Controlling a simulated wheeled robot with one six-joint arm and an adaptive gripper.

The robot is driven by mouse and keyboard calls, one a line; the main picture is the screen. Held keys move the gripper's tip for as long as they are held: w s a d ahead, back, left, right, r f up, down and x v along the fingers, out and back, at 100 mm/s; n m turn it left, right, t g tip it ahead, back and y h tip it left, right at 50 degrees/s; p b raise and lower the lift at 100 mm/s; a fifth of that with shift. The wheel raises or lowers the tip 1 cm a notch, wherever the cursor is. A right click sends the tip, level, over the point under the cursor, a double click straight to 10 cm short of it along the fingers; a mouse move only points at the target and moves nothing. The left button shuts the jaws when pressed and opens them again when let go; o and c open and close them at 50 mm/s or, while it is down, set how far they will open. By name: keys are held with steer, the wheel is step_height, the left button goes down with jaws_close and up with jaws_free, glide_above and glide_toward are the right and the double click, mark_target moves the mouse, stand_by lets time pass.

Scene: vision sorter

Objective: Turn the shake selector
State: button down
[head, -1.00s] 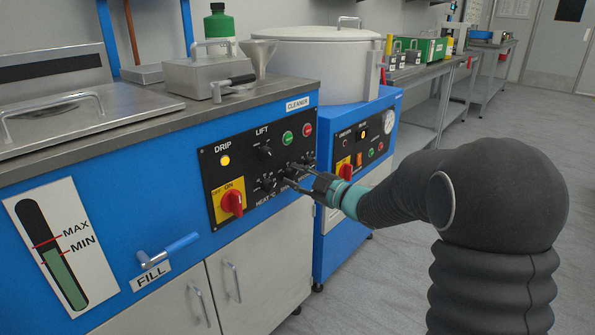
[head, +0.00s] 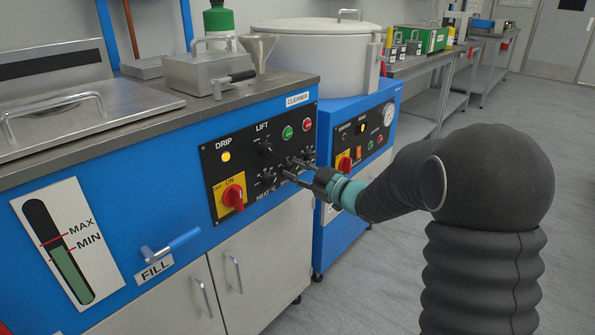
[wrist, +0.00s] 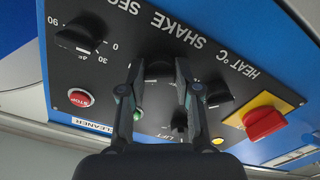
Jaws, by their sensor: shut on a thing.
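The shake selector (wrist: 158,69) is a black knob under the SHAKE label on the dark control panel (wrist: 113,60), seen upside down in the wrist view. My gripper (wrist: 159,80) is shut on this knob, one finger on each side. Its pointer position is hidden between the fingers. In the head view my gripper (head: 287,166) reaches the panel from the right, and its fingers hide most of the knob.
The black HEAT knob (wrist: 218,92) and the SEC knob (wrist: 80,36) flank the selector closely. The red rotary switch (head: 233,195), lift knob (head: 265,148), green button (head: 287,132) and red stop button (head: 307,125) share the panel. The fill lever (head: 172,245) sticks out at lower left.

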steer(key=c, duration=0.8)
jaws_free()
steer(key=shift+f, duration=0.2)
steer(key=shift+r, duration=0.1)
steer(key=shift+d, duration=0.1)
steer(key=shift+s+d, duration=0.25)
steer(key=v, duration=1.1)
steer(key=shift+s, duration=0.15)
